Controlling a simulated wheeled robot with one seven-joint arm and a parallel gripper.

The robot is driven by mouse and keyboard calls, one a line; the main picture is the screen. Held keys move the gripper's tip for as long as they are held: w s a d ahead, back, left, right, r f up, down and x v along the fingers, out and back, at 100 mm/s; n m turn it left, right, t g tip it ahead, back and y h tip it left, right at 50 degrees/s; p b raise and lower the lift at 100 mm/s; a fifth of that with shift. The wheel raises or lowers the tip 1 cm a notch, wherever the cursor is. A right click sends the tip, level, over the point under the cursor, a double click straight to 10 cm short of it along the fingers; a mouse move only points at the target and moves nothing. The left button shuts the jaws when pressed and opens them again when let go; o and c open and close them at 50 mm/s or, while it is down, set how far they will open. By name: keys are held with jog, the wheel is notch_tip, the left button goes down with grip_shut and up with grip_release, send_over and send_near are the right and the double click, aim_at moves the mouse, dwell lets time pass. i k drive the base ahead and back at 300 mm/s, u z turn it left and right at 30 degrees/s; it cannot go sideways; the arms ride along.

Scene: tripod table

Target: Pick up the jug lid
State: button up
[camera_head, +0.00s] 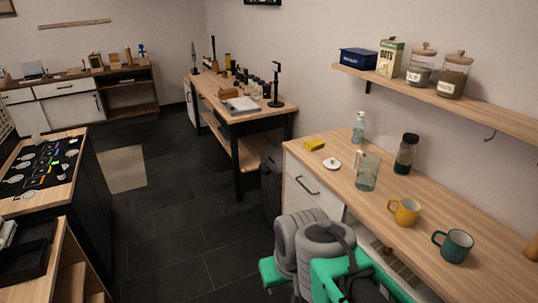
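A small round white lid with a knob, which looks like the jug lid (332,164), lies on the wooden counter (312,165), near its left end. A clear glass jug (367,172) stands upright just to the right of it, and its top looks uncovered. Grey and green parts of my own arm and body show at the bottom centre, in front of the counter and well short of the lid. I cannot make out my gripper's fingers. Nothing touches the lid.
A yellow sponge (314,145) lies behind the lid. A spray bottle (358,128) and a dark bottle (406,154) stand farther back. A yellow mug (404,211) and a teal mug (454,246) stand to the right. A shelf (450,102) with jars hangs above. Dark floor is clear at left.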

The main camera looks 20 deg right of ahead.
aim_at(331, 164)
jog(key=u, duration=0.45)
jog(key=i, duration=2.7)
jog(key=z, duration=1.65)
jog(key=i, duration=0.9)
jog(key=z, duration=0.9)
